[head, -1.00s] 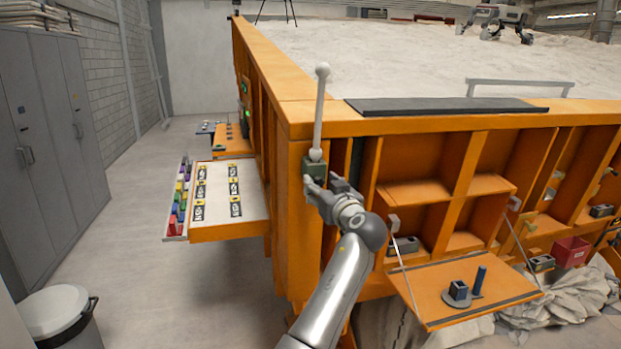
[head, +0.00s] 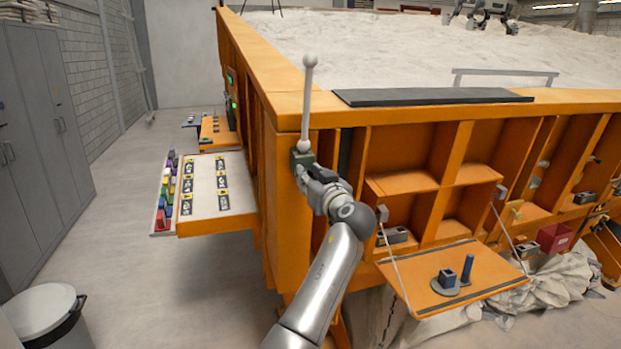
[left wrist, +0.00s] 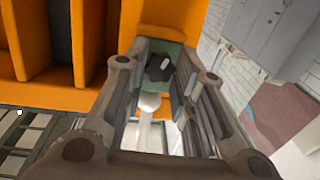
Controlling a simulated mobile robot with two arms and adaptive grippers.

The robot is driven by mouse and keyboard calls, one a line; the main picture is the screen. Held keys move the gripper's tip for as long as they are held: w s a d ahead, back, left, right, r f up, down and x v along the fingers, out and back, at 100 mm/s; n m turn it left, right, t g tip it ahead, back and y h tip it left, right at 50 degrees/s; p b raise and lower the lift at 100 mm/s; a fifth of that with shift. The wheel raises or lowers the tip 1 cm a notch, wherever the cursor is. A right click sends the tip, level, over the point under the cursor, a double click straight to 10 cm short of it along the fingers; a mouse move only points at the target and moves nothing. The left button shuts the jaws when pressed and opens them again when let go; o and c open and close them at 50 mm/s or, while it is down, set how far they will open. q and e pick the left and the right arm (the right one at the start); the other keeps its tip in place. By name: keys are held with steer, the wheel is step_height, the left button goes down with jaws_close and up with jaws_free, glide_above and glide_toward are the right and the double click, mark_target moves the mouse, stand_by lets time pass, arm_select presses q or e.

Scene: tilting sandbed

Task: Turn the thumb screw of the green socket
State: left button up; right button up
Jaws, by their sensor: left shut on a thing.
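The green socket (head: 301,157) is fixed on the orange corner post of the sandbed. A pale rod (head: 307,105) with a ball at its top stands upright in the socket. My left gripper (head: 305,172) reaches the socket from below right. In the left wrist view the green socket (left wrist: 176,52) lies beyond the fingers. Its dark thumb screw (left wrist: 159,68), with a pale mark, sits between the fingertips (left wrist: 158,70). The gripper is shut on the thumb screw; the exact contact is partly hidden. My right gripper is not in view.
A white panel (head: 207,185) with labels juts out at left. A bin (head: 40,312) stands front left. The left floor is mostly clear.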

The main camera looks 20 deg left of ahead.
arm_select(q)
steer(key=m+t+y+b, duration=0.1)
steer(key=m, duration=0.8)
steer(key=m+t+y+b, duration=0.1)
steer(key=m+b, duration=0.1)
steer(key=m, duration=0.6)
steer(key=m+b, duration=0.1)
steer(key=m, duration=0.8)
steer(key=shift+w+f+m+t+y+b, duration=0.15)
steer(key=shift+m+t+y+b, duration=0.15)
steer(key=shift+t+y+b, duration=0.1)
steer(key=shift+f+m+t+h+p, duration=0.15)
steer(key=shift+m+t+h+p, duration=0.3)
steer(key=shift+m+p, duration=0.95)
steer(key=shift+m+b, duration=0.35)
steer(key=shift+m, duration=0.35)
